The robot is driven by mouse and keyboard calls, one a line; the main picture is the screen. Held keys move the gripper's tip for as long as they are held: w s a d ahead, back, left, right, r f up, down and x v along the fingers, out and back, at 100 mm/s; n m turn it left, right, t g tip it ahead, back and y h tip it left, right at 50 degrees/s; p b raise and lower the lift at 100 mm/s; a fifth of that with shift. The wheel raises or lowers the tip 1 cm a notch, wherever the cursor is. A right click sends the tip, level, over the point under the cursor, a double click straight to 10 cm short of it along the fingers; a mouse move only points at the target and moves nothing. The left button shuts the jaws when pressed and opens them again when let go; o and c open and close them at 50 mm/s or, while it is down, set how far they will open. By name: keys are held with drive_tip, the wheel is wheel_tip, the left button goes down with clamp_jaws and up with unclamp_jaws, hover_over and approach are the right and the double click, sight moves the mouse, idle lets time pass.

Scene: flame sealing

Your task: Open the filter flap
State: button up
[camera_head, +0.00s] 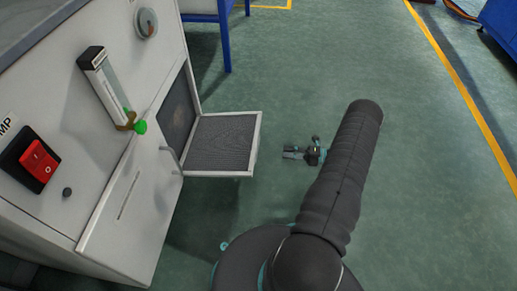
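The filter flap (222,143) is a pale-framed panel with a dark grey mesh face. It stands swung out from the side of the white cabinet (130,225), beside a dark recessed opening (177,115). My gripper (291,153) is to the right of the flap's outer edge, with a visible gap of floor between them in the picture. It appears empty. It is too small in the view to tell whether its fingers are apart.
The cabinet carries a thin handle (170,160), a red switch (38,161), a flow tube with a green knob (140,127) and a round gauge (146,22). A blue-legged table (224,40) stands behind. Open green floor lies to the right.

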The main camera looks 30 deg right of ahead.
drive_tip(key=x, duration=1.3)
drive_tip(key=shift+a+p, duration=0.25)
drive_tip(key=shift+p, duration=0.1)
drive_tip(key=shift+c, duration=0.3)
clamp_jaws()
